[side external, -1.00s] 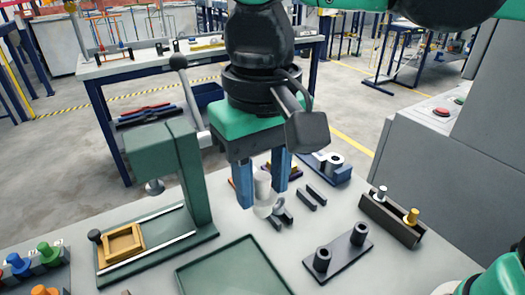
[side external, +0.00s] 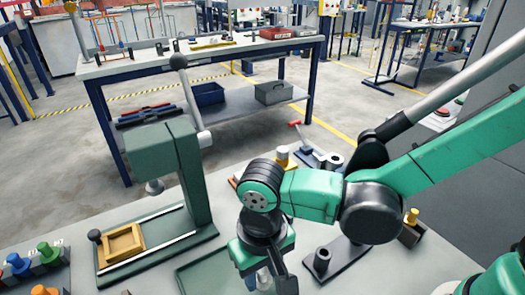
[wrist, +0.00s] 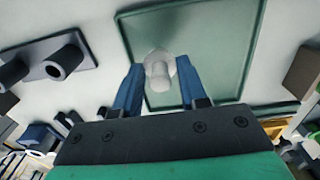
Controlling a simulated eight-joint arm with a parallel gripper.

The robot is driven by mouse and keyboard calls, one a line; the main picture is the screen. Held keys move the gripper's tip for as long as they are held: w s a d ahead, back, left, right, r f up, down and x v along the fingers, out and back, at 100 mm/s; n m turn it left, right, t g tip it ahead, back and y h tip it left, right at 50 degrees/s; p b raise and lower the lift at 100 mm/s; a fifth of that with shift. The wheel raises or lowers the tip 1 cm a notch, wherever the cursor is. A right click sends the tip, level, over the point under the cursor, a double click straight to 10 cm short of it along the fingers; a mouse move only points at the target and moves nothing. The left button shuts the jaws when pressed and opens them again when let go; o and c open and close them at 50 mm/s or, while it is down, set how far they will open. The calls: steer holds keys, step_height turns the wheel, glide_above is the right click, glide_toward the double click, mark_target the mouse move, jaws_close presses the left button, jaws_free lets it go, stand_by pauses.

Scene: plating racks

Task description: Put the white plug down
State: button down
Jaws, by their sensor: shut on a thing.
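The white plug (wrist: 158,70) is held between the blue fingers of my gripper (wrist: 160,78) in the wrist view. Behind it in that view lies the flat green tray (wrist: 222,48), with a thin raised rim. In the side external view, my gripper (side external: 262,284) is at the bottom edge of the picture, at the right part of the tray (side external: 196,280). The plug shows there only as a small pale patch (side external: 264,279), mostly hidden by my gripper. I cannot tell whether the plug touches the tray.
A green press (side external: 190,170) with a wooden fixture (side external: 123,243) stands left of the tray. A dark two-post rack (side external: 322,262) is to the right, partly behind my arm. A rack of coloured plugs (side external: 35,262) is at the far left.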

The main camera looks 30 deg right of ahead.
mark_target(262, 271)
steer(key=shift+f, duration=0.75)
steer(key=shift+f, duration=0.15)
steer(key=shift+c, duration=2.4)
jaws_free()
step_height(262, 271, up, 12)
steer(key=shift+f, duration=0.1)
steer(key=w+d+t, duration=0.3)
steer(key=d+t, duration=0.4)
steer(key=d, duration=1.3)
steer(key=shift+f, duration=0.35)
